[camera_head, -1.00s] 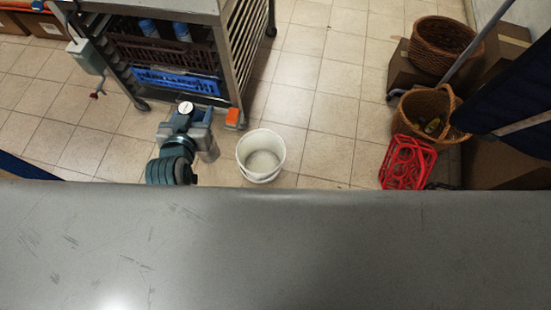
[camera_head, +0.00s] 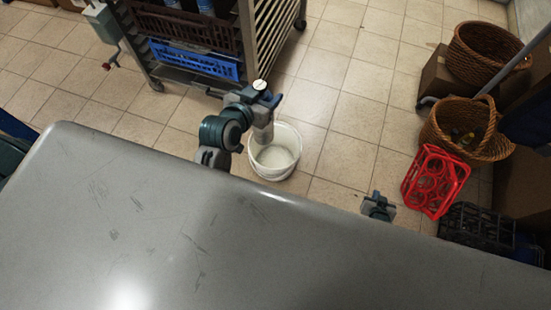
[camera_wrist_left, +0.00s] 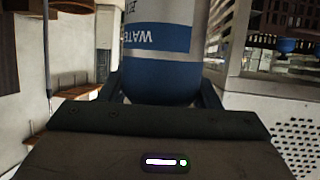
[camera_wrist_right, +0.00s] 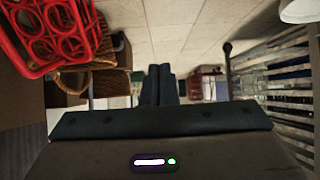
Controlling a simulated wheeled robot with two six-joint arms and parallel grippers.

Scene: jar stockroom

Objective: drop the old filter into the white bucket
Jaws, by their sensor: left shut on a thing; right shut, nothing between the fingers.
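The white bucket (camera_head: 289,135) stands upright on the tiled floor; its inside shows pale and empty. My left gripper (camera_head: 266,102) is shut on the old filter (camera_head: 264,132). In the left wrist view the filter (camera_wrist_left: 160,75) is a white and blue cylinder with "WATER" lettering between the fingers. My right gripper (camera_head: 378,206) is apart from both, to the right of the bucket. In the right wrist view its fingers (camera_wrist_right: 158,85) are shut and empty.
A metal rack (camera_head: 262,40) with a blue crate (camera_head: 195,60) stands behind the bucket. A red bottle carrier (camera_head: 435,180), a black crate (camera_head: 477,228) and wicker baskets (camera_head: 490,52) are on the right. The floor between bucket and carrier is clear.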

